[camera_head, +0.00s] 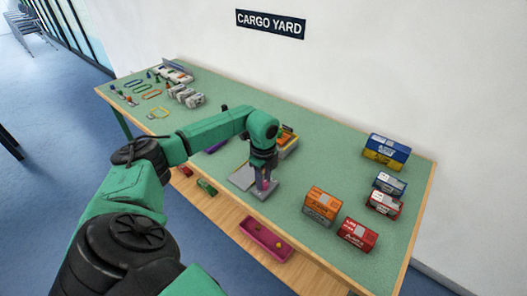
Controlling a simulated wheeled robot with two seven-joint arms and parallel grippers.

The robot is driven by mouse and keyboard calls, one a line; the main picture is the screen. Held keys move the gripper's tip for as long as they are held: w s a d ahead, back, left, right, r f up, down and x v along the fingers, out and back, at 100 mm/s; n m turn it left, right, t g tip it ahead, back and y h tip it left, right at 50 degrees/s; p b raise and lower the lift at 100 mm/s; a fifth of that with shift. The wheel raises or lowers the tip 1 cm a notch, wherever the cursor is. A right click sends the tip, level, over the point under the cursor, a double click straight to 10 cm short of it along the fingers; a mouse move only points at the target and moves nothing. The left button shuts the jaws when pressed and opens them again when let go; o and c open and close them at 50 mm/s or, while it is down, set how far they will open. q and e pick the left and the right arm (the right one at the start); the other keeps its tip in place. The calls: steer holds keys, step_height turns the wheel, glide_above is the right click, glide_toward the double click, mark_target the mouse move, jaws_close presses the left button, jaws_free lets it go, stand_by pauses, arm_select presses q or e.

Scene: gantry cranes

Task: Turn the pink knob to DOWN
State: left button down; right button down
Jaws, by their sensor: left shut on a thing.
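The pink knob (265,185) stands on a grey panel (263,195) near the front edge of the green table, around its middle. My left gripper (262,180) points down over the panel and is shut on the knob, which it partly hides. The knob's pointer and any DOWN marking are too small or hidden to read. My right gripper is not in view.
Orange (320,204), red (357,234) and blue-yellow (386,151) boxes, with others, stand on the table's right side. A yellow-orange block (287,143) sits behind my gripper. Coloured loops and grey units fill the far left. A pink tray (265,239) lies on the lower shelf.

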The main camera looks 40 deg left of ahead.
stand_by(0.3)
arm_select(q)
steer(key=c, duration=0.5)
jaws_free()
step_height(320, 180, up, 15)
steer(key=shift+f+b, duration=0.2)
steer(key=shift+b, duration=0.4)
steer(key=shift+f, duration=0.1)
